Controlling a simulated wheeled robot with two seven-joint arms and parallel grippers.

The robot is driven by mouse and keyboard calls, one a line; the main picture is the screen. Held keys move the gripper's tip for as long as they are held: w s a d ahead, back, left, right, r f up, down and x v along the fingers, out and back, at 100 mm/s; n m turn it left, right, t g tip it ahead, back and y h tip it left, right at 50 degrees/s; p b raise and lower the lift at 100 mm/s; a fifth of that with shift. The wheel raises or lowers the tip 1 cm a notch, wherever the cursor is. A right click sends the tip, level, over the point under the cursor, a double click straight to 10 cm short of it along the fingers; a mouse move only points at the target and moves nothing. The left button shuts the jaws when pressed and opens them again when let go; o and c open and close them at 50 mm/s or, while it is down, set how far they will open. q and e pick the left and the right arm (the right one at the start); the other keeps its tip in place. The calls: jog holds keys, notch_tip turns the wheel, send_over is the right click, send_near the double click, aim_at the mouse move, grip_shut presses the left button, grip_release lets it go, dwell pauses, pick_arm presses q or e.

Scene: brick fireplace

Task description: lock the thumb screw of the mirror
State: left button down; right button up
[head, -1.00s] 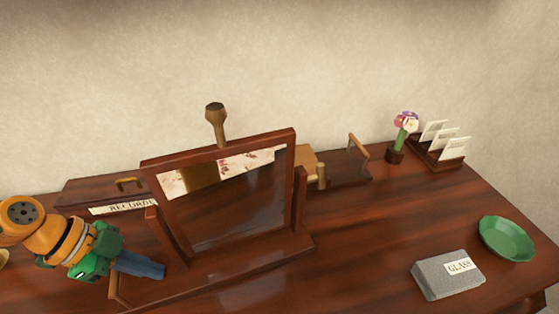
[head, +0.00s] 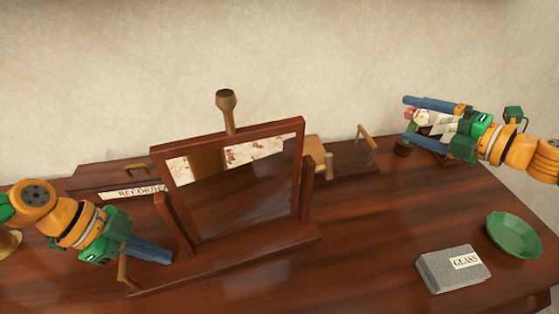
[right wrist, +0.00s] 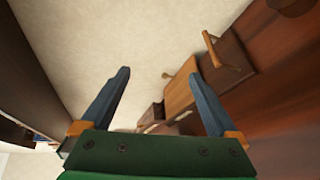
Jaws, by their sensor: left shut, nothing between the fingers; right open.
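The mirror (head: 240,200) stands upright in a reddish wooden frame between two posts on a long base, at the middle of the desk in the head view. A light wooden peg (head: 328,166) sticks out beside its right post, and it looks like the thumb screw. My left gripper (head: 168,257) is shut and empty, low by the left post. A thin wooden handle (head: 122,266) shows beside it. My right gripper (head: 405,118) is open and empty at the right, pointing left, apart from the peg. Its spread blue fingers also show in the right wrist view (right wrist: 160,75).
A box with a wooden handle (head: 366,143) stands behind the mirror's right side. A flower pot (head: 402,148) and card rack are partly behind my right gripper. A grey glass box (head: 450,270) and green plate (head: 515,235) lie front right.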

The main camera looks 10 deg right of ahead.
aim_at(333, 168)
pick_arm(q)
jog(key=shift+s+f, duration=0.1)
pick_arm(e)
jog(key=s+a+f+g+y, duration=0.1)
jog(key=s+a+g+y, duration=0.45)
jog(key=s+a, duration=0.6)
jog(key=shift+n+t+y, duration=0.35)
jog(key=shift+n, duration=0.05)
jog(key=x, duration=0.8)
jog(key=shift+w+a+f, duration=0.1)
jog(key=shift+a+f, duration=0.05)
jog(key=shift+x, duration=1.2)
jog(key=c, duration=1.4)
